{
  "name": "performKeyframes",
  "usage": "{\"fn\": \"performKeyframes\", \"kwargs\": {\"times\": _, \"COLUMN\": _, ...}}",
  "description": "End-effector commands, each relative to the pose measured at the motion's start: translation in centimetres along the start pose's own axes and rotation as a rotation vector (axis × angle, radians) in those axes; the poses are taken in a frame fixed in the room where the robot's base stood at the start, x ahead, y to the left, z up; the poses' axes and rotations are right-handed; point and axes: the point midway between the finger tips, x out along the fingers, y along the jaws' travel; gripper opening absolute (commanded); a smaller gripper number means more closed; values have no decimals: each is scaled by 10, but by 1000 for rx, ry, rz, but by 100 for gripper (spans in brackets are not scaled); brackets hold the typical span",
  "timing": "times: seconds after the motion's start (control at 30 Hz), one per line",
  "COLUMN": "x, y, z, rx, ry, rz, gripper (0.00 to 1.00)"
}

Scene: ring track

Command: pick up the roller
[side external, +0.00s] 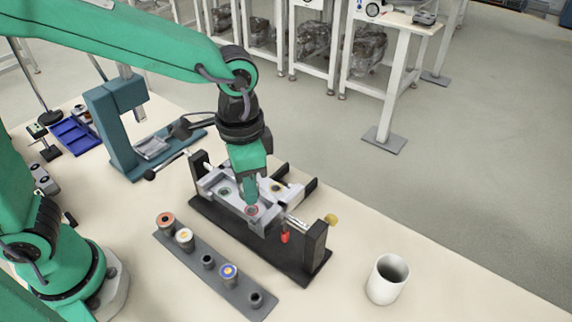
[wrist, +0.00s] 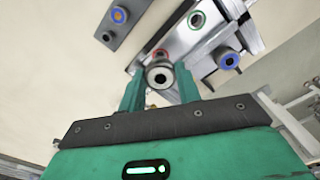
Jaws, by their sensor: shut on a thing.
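My gripper (side external: 250,196) is low over the metal track fixture (side external: 222,205), fingers pointing down. In the wrist view its two green fingers (wrist: 160,82) are shut on a grey roller (wrist: 160,75) with a dark centre. I cannot tell whether the roller touches the fixture. The fingers hide most of the roller in the side view.
A dark strip (side external: 217,287) with colored rollers and bare pegs lies in front of the fixture. A white cup (side external: 387,279) stands at right. A teal press (side external: 118,125) and blue tray (side external: 76,136) are at back left. The table between strip and cup is clear.

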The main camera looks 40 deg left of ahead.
Motion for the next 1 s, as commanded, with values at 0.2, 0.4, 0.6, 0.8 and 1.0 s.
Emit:
{"fn": "performKeyframes", "kwargs": {"times": 0.2, "x": -22, "y": 32, "z": 17, "rx": 7, "ry": 5, "rz": 0, "gripper": 8}}
{"fn": "performKeyframes", "kwargs": {"times": 0.4, "x": -42, "y": 62, "z": 35, "rx": 7, "ry": 4, "rz": 1, "gripper": 8}}
{"fn": "performKeyframes", "kwargs": {"times": 0.6, "x": -58, "y": 85, "z": 48, "rx": 5, "ry": 2, "rz": 0, "gripper": 8}}
{"fn": "performKeyframes", "kwargs": {"times": 0.8, "x": -66, "y": 98, "z": 55, "rx": 2, "ry": 2, "rz": 1, "gripper": 8}}
{"fn": "performKeyframes", "kwargs": {"times": 1.0, "x": -69, "y": 101, "z": 58, "rx": 1, "ry": 1, "rz": 0, "gripper": 8}}
